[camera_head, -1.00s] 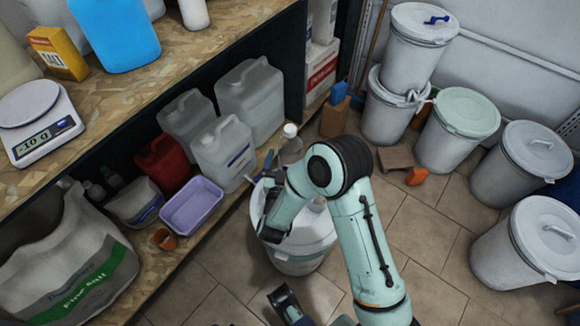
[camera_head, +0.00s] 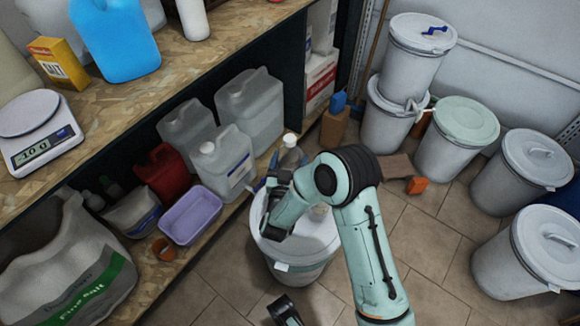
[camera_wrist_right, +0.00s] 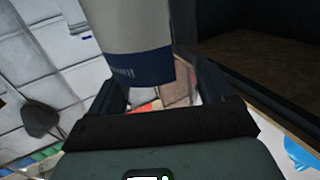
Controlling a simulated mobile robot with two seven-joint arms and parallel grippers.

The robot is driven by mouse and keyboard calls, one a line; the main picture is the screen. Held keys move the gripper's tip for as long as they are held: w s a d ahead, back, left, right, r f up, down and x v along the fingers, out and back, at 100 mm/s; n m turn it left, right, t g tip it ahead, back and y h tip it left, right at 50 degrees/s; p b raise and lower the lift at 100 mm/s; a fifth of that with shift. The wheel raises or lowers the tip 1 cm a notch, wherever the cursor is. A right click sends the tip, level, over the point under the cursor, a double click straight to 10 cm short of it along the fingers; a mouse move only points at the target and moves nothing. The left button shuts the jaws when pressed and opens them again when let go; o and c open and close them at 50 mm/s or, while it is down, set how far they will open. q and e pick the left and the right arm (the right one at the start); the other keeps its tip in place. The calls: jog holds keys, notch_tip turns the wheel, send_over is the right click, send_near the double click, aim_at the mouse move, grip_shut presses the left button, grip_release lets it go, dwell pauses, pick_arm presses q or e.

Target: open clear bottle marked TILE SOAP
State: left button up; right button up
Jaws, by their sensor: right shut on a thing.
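The lettering on the band is too small and tilted to read. A dark piece at the bottom edge appears to be my left gripper (camera_head: 285,312); its jaws cannot be made out.
The white drum (camera_head: 300,268) stands below my right arm. A lower shelf holds clear jugs (camera_head: 228,165), a red can (camera_head: 165,172) and a lilac tub (camera_head: 190,213). Several lidded drums (camera_head: 460,130) stand at right. An orange block (camera_head: 417,185) lies on the tiled floor.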

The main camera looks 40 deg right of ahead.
pick_arm(q)
jog(key=s+d+r+g+h+p, duration=0.1)
jog(key=s+d+r+g+p, duration=0.1)
jog(key=s+r+p, duration=0.3)
jog(key=shift+s+d+r+m+g, duration=0.3)
jog(key=shift+s+d+r, duration=0.35)
jog(key=shift+s, duration=0.6)
pick_arm(e)
notch_tip(320, 180, up, 20)
jog(key=shift+f, duration=0.1)
pick_arm(q)
jog(key=shift+d+f, duration=0.1)
pick_arm(e)
jog(key=o, duration=0.7)
jog(key=c, duration=0.9)
